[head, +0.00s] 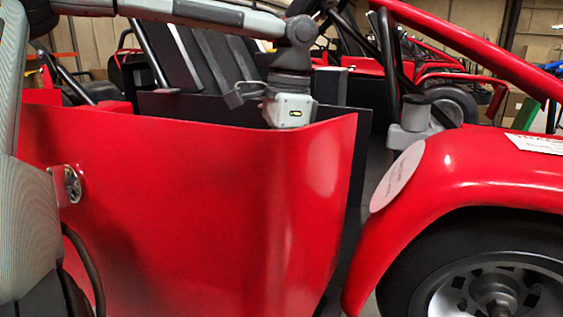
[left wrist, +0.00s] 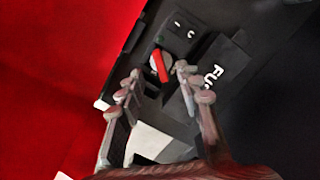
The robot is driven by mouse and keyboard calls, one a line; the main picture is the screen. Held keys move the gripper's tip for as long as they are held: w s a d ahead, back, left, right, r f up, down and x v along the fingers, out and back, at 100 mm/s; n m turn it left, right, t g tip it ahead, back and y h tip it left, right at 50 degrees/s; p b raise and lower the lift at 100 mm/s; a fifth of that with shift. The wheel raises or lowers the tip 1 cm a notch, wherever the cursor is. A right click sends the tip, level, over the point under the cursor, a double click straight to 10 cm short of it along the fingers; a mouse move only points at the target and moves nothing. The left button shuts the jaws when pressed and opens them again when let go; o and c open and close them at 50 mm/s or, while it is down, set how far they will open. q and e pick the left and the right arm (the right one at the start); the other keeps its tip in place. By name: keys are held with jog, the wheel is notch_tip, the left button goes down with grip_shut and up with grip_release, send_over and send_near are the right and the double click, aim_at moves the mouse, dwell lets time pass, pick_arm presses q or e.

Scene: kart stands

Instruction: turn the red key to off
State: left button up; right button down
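The red key (left wrist: 160,66) shows in the left wrist view as a short red bar on a pale round base, set on a dark panel (left wrist: 181,38) with small white marks. It is nearly upright in the picture, leaning slightly. My left gripper (left wrist: 158,73) is open, with one finger on each side of the key; I see a gap on both sides and cannot tell its depth to the key. In the head view my left wrist (head: 289,108) hangs behind the top edge of the red door panel (head: 190,190), which hides the key. My right gripper is not in view.
A black box (left wrist: 222,68) with white letters stands close to the right finger. In the head view, a red fender (head: 470,180) over a black wheel (head: 490,275) is at the right. Black seats (head: 195,60) and another red kart (head: 445,65) are behind.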

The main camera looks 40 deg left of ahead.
pick_arm(q)
jog(key=shift+s+a+f, duration=0.15)
jog(key=shift+f, duration=1.9)
jog(key=shift+c, duration=0.3)
grip_shut()
jog(key=n, duration=0.5)
jog(key=shift+n+h, duration=0.3)
